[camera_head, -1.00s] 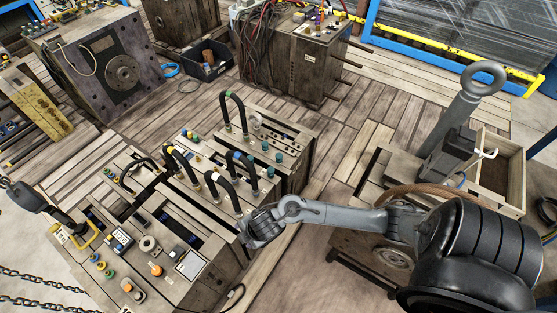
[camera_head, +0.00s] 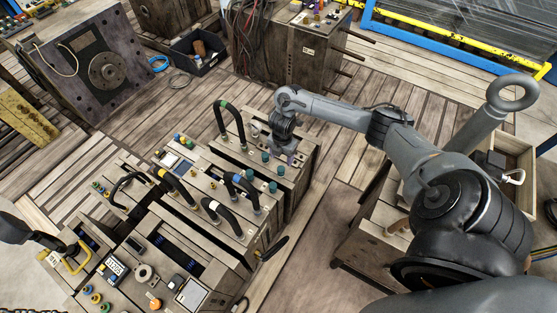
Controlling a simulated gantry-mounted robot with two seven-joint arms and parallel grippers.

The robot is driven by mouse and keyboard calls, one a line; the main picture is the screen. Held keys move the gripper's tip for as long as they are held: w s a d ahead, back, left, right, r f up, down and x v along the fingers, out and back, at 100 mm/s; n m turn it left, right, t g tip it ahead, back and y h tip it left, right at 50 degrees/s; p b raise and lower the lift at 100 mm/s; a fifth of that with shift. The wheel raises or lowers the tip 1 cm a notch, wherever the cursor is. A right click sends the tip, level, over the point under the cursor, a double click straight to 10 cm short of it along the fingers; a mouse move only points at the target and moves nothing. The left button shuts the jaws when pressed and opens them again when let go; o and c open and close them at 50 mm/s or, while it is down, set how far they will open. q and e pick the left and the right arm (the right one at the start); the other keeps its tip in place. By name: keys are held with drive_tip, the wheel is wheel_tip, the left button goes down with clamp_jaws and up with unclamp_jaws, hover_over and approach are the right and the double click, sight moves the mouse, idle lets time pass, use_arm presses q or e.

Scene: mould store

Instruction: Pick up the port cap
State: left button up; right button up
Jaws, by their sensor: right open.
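Several teal caps stand on the far mould block, one of them a teal cap (camera_head: 280,170) near its right end. I cannot tell which small cap is the port cap. My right gripper (camera_head: 288,154) points down over the right end of this block, close beside the teal caps. It is open, and its fingertips are small and partly hidden. I cannot tell whether it touches anything. My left gripper (camera_head: 62,246) is at the left edge, near a yellow handle (camera_head: 78,260) on the near block; its jaws are unclear.
Black hoses (camera_head: 222,118) arch above the blocks, with several near the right gripper. A dark bin (camera_head: 203,62) and a large wooden mould (camera_head: 300,62) stand behind. A wooden tray (camera_head: 519,180) lies at right.

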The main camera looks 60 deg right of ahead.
sight(281, 168)
drive_tip(key=f, duration=0.1)
drive_tip(key=f+b, duration=0.1)
drive_tip(key=f, duration=0.3)
drive_tip(key=shift+s+a+f, duration=0.15)
drive_tip(key=shift+s+a, duration=0.1)
drive_tip(key=shift+w+d+f+b, duration=0.2)
drive_tip(key=shift+f+b, duration=0.2)
drive_tip(key=shift+b, duration=0.1)
wheel_tip(281, 168, down, 3)
drive_tip(key=shift+w+f+b, duration=0.1)
drive_tip(key=shift+f+b, duration=0.05)
drive_tip(key=shift+b, duration=0.65)
drive_tip(key=shift+d+f, duration=0.15)
drive_tip(key=shift+f, duration=0.45)
use_arm(q)
drive_tip(key=f, duration=0.4)
drive_tip(key=shift+s+a+f, duration=0.2)
drive_tip(key=shift+s+f, duration=0.05)
drive_tip(key=shift+s, duration=0.1)
drive_tip(key=shift+a, duration=0.2)
use_arm(e)
clamp_jaws()
drive_tip(key=shift+r, duration=0.25)
